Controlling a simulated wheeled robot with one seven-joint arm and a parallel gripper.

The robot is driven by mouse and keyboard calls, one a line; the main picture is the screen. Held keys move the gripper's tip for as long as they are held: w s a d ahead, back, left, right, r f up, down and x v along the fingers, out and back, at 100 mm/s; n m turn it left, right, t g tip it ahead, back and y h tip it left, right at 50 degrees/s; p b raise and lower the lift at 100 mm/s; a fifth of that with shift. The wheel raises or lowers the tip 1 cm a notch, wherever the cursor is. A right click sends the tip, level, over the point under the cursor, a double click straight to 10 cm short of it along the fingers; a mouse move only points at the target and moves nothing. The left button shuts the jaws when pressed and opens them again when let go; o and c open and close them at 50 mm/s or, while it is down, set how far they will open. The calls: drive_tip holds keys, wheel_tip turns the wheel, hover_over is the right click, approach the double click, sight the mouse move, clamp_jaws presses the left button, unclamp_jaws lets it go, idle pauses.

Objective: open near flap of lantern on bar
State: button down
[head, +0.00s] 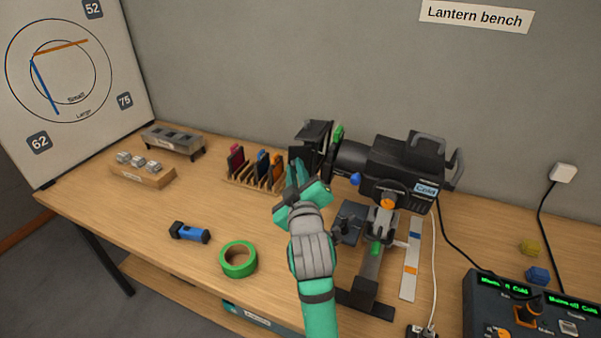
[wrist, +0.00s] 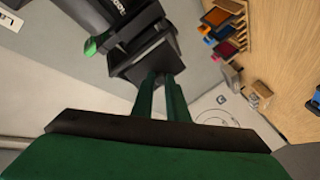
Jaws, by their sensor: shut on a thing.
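The black lantern (head: 385,160) is mounted on a bar stand on the bench, its front facing left. Dark flaps (head: 311,131) stand at its front, and a green tab (head: 338,135) sits just behind them. My gripper (head: 296,172) reaches up to the near side of the front. In the wrist view, the two fingers of my gripper (wrist: 161,88) are close together, with their tips at the edge of a black flap (wrist: 147,60). The fingers are shut on this flap, which appears to be the near one. The exact grip is partly hidden in the head view.
A rack of coloured frames (head: 255,170) stands left of the lantern. A green tape roll (head: 238,260) and a blue torch (head: 189,232) lie on the bench. A control desk (head: 530,310) is at the right front. Cables hang at the right.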

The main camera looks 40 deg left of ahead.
drive_tip(key=a+m+t+h, duration=0.1)
drive_tip(key=h, duration=0.1)
drive_tip(key=m+t+h, duration=0.1)
drive_tip(key=a+m+t+h, duration=0.1)
drive_tip(key=m+h, duration=0.1)
drive_tip(key=shift+a+h, duration=0.3)
drive_tip(key=shift+a, duration=0.05)
drive_tip(key=shift+w+a+r+m+t+h, duration=0.15)
drive_tip(key=shift+w+a+m+h, duration=0.15)
drive_tip(key=shift+m+h, duration=0.7)
drive_tip(key=shift+w+a+f+m+t+h, duration=0.1)
drive_tip(key=shift+w+a+m+t+h, duration=0.15)
drive_tip(key=shift+m+h, duration=0.8)
drive_tip(key=shift+w+a+r+m+t+h, duration=0.15)
drive_tip(key=shift+a+m+h, duration=0.3)
drive_tip(key=shift+h, duration=1)
drive_tip(key=shift+w+d+f, duration=0.1)
drive_tip(key=shift+w, duration=0.05)
drive_tip(key=c, duration=1.7)
unclamp_jaws()
drive_tip(key=shift+c, duration=0.2)
